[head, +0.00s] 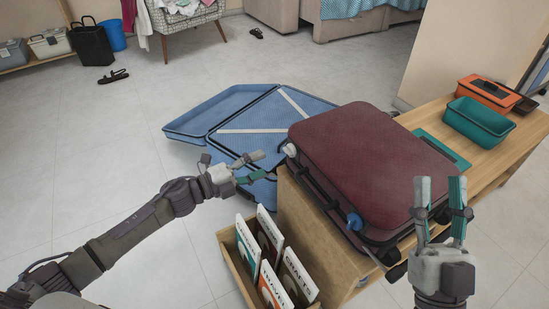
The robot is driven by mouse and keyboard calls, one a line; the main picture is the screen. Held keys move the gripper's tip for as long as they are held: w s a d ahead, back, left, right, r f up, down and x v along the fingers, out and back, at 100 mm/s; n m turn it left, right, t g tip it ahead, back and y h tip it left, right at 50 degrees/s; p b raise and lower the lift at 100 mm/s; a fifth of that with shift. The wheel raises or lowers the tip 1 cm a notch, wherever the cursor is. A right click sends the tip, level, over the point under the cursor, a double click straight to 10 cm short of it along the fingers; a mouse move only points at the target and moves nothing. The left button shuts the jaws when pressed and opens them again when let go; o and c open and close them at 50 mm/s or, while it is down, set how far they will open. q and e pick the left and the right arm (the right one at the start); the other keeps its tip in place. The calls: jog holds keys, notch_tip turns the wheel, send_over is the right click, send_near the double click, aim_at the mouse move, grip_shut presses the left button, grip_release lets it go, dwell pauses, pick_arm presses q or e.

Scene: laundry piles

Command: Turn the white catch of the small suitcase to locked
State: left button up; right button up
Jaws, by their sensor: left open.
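The small maroon suitcase (357,165) lies flat and closed on a wooden bench. Its white catch (290,150) is on the left side near the far corner. A blue catch (355,222) is on the same side near the front corner. I cannot tell from here which way the white catch is turned. My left gripper (260,165) is open and empty, just left of the white catch and apart from it, fingers pointing right. My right gripper (440,183) has its fingers apart, upright and empty, at the suitcase's right front corner.
A large open blue suitcase (205,112) lies on the floor behind my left gripper. A wooden box of upright books (237,262) stands at the bench's front left. A green bin (478,122) and an orange toolbox (488,93) sit on the bench's right.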

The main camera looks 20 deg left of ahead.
pick_arm(q)
jog(key=v, duration=0.4)
dwell(0.5)
